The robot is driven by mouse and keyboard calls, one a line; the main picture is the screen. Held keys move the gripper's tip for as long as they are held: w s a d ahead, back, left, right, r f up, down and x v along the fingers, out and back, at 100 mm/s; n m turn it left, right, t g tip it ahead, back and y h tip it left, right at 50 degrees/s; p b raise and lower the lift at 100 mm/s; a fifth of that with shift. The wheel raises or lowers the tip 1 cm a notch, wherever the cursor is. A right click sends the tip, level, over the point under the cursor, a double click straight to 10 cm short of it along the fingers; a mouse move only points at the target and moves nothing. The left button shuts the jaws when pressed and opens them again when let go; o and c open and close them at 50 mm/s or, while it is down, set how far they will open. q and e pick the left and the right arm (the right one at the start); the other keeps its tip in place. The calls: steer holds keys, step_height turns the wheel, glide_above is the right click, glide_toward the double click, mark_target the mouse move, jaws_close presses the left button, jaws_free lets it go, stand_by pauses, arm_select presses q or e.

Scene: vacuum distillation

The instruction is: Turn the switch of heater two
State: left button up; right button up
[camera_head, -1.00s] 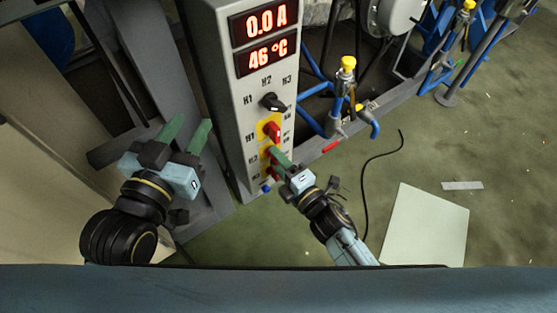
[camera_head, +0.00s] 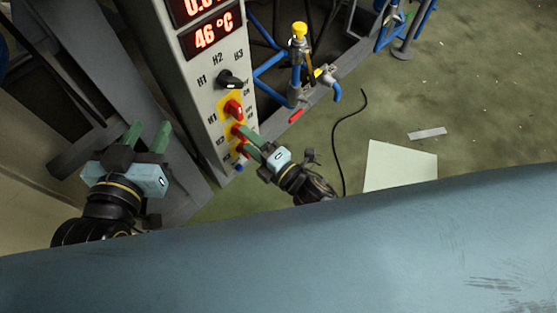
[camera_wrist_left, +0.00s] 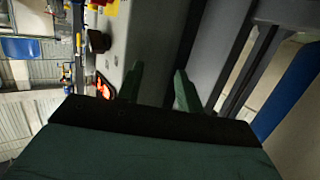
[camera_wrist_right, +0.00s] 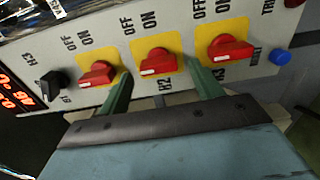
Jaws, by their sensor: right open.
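The switch of heater two is a red knob on a yellow plate; it shows in the right wrist view (camera_wrist_right: 158,62) above its H2 label, and in the head view (camera_head: 238,131). My right gripper (camera_wrist_right: 164,84) is open, with its green fingers on either side of the lower part of this switch's plate. I cannot tell whether either finger touches the knob. In the head view my right gripper (camera_head: 248,144) is close to the panel front. My left gripper (camera_head: 148,132) is open and empty, left of the cabinet; its fingers show apart in the left wrist view (camera_wrist_left: 157,82).
Red switches H1 (camera_wrist_right: 98,74) and H3 (camera_wrist_right: 229,48) flank the H2 switch closely. A black selector knob (camera_wrist_right: 54,86) and a blue button (camera_wrist_right: 279,57) are on the same panel. The cabinet display (camera_head: 212,33) reads 46 °C. Blue piping (camera_head: 270,66) stands right of the cabinet.

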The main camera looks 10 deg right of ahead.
arm_select(q)
steer(key=s+a+f+g+y+p, duration=0.2)
steer(key=s+a+f+g, duration=0.2)
steer(key=s+f+g, duration=0.3)
steer(key=shift+f+n+g+p, duration=0.3)
steer(key=shift+f+g+p, duration=0.1)
steer(key=shift+f, duration=0.6)
arm_select(e)
steer(key=v, duration=1.1)
steer(key=shift+s+d, duration=0.15)
steer(key=shift+s, duration=0.05)
